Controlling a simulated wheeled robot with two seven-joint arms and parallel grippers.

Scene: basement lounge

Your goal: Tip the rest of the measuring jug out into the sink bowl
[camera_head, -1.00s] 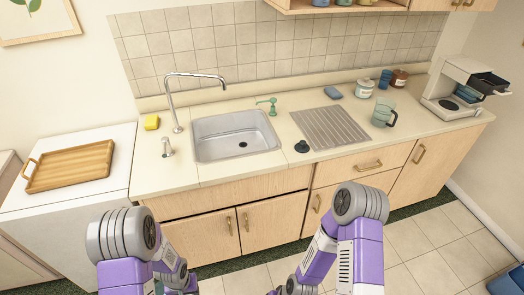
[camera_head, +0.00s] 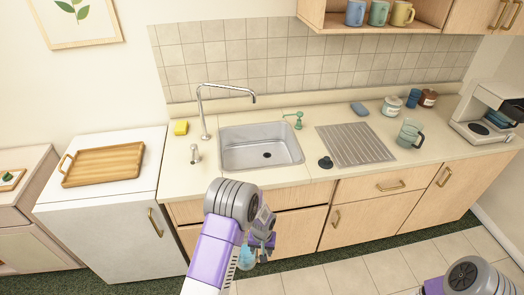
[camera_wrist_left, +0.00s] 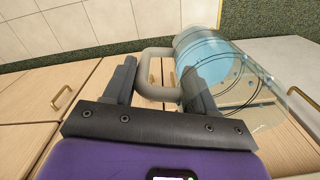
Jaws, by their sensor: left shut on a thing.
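My left gripper (camera_wrist_left: 160,76) is shut on the grey-beige handle of the clear measuring jug (camera_wrist_left: 252,88). In the left wrist view the jug lies to the right of the fingers, with light blue contents visible inside. In the head view the left gripper (camera_head: 263,240) is below the counter's front edge, and the jug (camera_head: 246,259) is partly hidden behind my arm. The steel sink bowl (camera_head: 233,154) is set in the counter beyond and above the gripper; it looks empty, with a dark drain. My right gripper is out of view.
A chrome tap (camera_head: 204,112) arches over the sink's back left. A yellow sponge (camera_head: 181,128), a green dispenser (camera_head: 297,120), a black stopper (camera_head: 325,162) and a ribbed drainer (camera_head: 355,145) surround the bowl. Cabinet fronts face me.

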